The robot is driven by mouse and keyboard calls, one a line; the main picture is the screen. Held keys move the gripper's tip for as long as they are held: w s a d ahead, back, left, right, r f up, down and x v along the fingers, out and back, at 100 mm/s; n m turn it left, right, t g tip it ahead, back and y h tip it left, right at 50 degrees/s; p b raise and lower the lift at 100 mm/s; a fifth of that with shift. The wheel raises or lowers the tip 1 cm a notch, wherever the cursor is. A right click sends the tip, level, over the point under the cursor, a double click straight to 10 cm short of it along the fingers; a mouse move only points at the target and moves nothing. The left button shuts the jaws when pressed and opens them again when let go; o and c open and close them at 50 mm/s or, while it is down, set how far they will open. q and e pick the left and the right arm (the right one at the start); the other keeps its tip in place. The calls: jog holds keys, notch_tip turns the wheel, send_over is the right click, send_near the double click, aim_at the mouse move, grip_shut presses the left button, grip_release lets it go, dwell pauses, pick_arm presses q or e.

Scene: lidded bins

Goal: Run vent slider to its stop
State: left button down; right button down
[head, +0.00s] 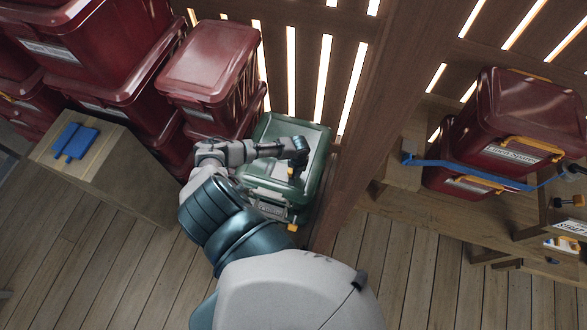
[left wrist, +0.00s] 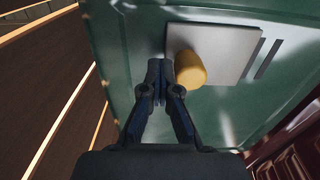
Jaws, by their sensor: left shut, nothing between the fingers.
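A green lidded bin (head: 278,125) stands by the slatted wall in the head view. Its green lid (left wrist: 130,30) fills much of the left wrist view. On the lid lies a light grey vent slider plate (left wrist: 225,45) with a round yellow knob (left wrist: 190,70). Dark slots (left wrist: 268,58) show beside the plate's right edge. My left gripper (left wrist: 160,75) is shut and empty, its fingertips close to the knob's left side; I cannot tell whether they touch it. In the head view the left gripper (head: 298,160) is over the lid. My right gripper is not in view.
Stacked dark red bins (head: 215,60) stand left of the green bin. A box with a blue item (head: 75,140) is at far left. A wooden post (head: 375,100) rises close on the right. A shelf with red bins (head: 525,115) is farther right.

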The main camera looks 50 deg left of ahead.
aim_at(291, 171)
pick_arm(q)
jog(key=shift+s+a, duration=0.35)
jog(key=shift+a, duration=0.2)
jog(key=shift+s+a+p, duration=0.3)
jog(key=shift+s+a, duration=0.1)
jog(key=shift+a, duration=0.35)
jog(key=shift+s+a+p, duration=0.3)
jog(key=shift+s+a, duration=0.1)
jog(key=shift+a, duration=0.3)
jog(key=shift+w+d+p, duration=0.35)
jog(key=shift+w+d, duration=0.05)
jog(key=shift+d, duration=0.3)
notch_tip(291, 171, up, 7)
jog(key=p, duration=0.7)
jog(key=shift+r+p, duration=0.1)
jog(key=shift+p, duration=0.3)
